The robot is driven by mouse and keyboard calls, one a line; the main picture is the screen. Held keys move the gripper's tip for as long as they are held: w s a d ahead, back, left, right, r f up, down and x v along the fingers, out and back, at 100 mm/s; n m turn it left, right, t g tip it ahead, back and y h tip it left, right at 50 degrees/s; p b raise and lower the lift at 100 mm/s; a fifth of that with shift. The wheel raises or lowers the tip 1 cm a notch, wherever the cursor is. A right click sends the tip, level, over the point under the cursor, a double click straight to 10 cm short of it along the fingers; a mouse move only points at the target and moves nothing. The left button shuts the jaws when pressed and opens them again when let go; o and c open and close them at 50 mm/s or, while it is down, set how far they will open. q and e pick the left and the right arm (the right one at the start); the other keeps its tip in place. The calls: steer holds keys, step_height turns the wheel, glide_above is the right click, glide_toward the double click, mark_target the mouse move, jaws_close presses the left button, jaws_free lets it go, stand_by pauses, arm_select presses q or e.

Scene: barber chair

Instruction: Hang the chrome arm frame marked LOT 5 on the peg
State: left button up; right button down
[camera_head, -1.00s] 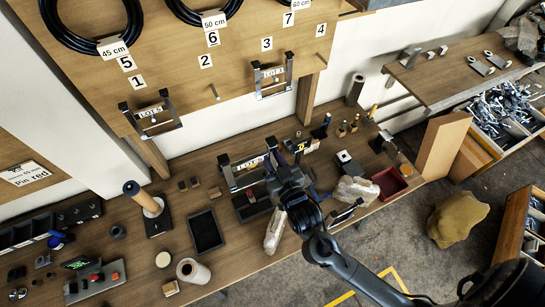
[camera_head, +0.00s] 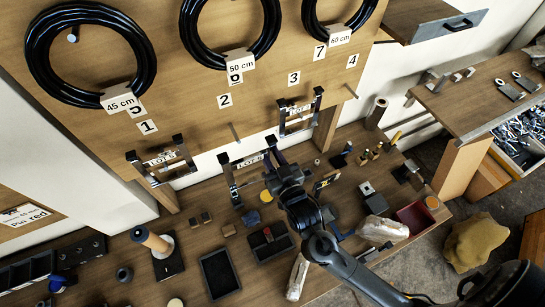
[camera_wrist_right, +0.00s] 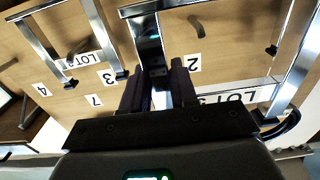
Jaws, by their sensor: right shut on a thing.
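My right gripper (camera_head: 283,176) is shut on a chrome arm frame (camera_head: 228,178), at the frame's right side. The frame is held above the bench, before the board's lower edge. Its LOT label (camera_head: 249,161) is partly covered in the head view; it also shows upside down in the right wrist view (camera_wrist_right: 232,97), its digit unclear. A bare peg (camera_head: 235,132) sticks out below number 2, above the held frame. Another bare peg (camera_head: 351,91) is below number 4. Similar frames hang below number 1 (camera_head: 160,163) and number 3 (camera_head: 300,109). My left gripper is not in view.
Black hose coils (camera_head: 152,60) hang above the numbers. The hung frames stand on both sides of the number 2 peg.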

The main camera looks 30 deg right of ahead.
steer(key=shift+w+d+b, duration=0.1)
steer(key=shift+w+b, duration=0.2)
steer(key=shift+w, duration=0.3)
steer(key=shift+w+d+f+b, duration=0.1)
steer(key=shift+w+d+b, duration=0.2)
steer(key=shift+w+b, duration=1.1)
steer(key=shift+w+d+r+b, duration=0.1)
steer(key=shift+w+d+b, duration=0.25)
steer(key=shift+w, duration=1.95)
steer(key=shift+w+d+f+b, duration=0.1)
steer(key=shift+w+d+b, duration=0.1)
steer(key=shift+w+b, duration=1.25)
steer(key=shift+w+f, duration=0.3)
steer(key=shift+w, duration=0.2)
steer(key=shift+f, duration=0.55)
steer(key=shift+f, duration=0.1)
